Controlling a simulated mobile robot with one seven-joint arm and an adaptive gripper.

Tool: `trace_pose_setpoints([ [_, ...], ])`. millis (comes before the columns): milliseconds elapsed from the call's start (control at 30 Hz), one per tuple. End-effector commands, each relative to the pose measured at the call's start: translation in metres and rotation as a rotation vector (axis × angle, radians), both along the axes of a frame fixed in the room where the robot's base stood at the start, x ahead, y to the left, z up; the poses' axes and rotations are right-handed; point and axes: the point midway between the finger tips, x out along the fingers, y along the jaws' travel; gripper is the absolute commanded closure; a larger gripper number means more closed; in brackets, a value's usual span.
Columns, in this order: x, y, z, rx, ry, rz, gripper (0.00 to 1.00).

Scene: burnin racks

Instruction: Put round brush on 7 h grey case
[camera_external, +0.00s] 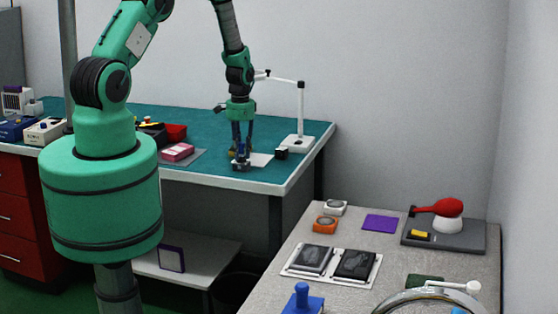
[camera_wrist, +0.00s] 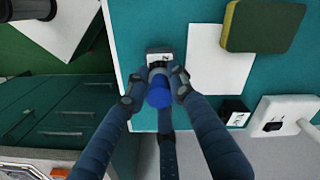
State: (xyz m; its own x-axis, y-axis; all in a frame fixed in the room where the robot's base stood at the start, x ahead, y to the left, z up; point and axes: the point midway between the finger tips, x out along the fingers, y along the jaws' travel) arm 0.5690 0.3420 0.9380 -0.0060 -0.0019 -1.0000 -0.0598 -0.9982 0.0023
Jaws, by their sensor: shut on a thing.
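My gripper (camera_external: 240,152) is low over the near edge of the teal table. In the wrist view its fingers (camera_wrist: 157,82) are closed around a small round thing with a blue top (camera_wrist: 160,93), which I take to be the round brush. Just beyond it is a small grey case (camera_wrist: 160,55) with a pale label too small to read. The brush overlaps the case in this view. I cannot tell whether the brush touches it.
A white sheet (camera_wrist: 215,60) lies right of the grey case. A yellow and green block (camera_wrist: 262,25) is further right. A small black case (camera_wrist: 235,113) with a white label stands close to a white stand (camera_external: 298,142). The table edge (camera_wrist: 118,95) is close on the left.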

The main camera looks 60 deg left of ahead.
Motion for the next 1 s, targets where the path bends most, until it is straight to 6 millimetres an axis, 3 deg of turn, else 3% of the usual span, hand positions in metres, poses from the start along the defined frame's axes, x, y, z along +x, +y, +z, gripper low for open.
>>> trace_pose_setpoints([
  [467,0.0003,0.0002,-0.0049,0.0,-0.001,0.0,1.0],
  [500,0.0002,0.0002,-0.0054,0.0,0.0,0.0,0.75],
  [600,0.0002,0.0002,-0.0045,0.0,0.0,0.0,0.58],
  [1000,0.0002,0.0002,-0.0027,0.0,0.0,0.0,0.58],
])
